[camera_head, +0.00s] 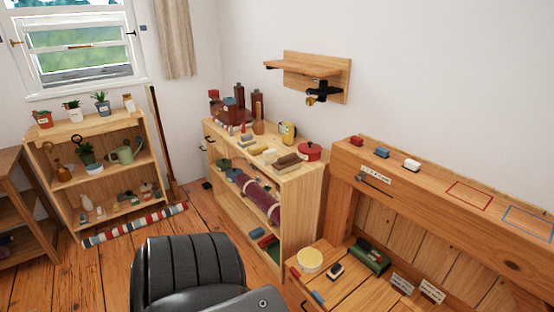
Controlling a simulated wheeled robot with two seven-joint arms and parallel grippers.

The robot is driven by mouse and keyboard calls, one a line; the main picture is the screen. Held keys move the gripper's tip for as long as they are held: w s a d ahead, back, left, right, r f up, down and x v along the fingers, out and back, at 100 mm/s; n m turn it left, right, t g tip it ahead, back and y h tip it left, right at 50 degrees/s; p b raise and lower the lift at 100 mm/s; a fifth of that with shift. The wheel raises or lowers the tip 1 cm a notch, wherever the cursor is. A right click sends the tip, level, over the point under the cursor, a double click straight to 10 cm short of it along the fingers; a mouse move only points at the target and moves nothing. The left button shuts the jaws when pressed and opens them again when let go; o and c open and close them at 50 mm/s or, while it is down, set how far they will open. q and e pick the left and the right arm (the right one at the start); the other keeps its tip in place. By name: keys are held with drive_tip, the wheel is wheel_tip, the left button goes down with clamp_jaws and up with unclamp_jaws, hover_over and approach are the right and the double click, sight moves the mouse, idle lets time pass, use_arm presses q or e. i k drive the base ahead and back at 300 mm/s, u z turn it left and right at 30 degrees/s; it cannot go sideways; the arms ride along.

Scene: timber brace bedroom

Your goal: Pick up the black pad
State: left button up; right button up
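A small black block with a pale part (336,270) lies on the lower desk surface, between a round cream tin and a green item. It is the clearest small black object on the desk, but it is too small to tell if it is the black pad. Another small dark item (207,184) lies on the floor by the shelf unit. Neither of my grippers shows in this view.
The wooden desk (350,292) also bears the cream tin (310,260), green item (371,257), blue item (318,297) and cards (432,291). Its upper ledge holds small blocks (383,152) and outlined rectangles (470,195). A crowded shelf unit (299,215) stands left of it.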

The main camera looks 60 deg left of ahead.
sight(337, 269)
drive_tip(key=u, duration=1.2)
drive_tip(key=k, duration=0.55)
drive_tip(key=u, duration=0.25)
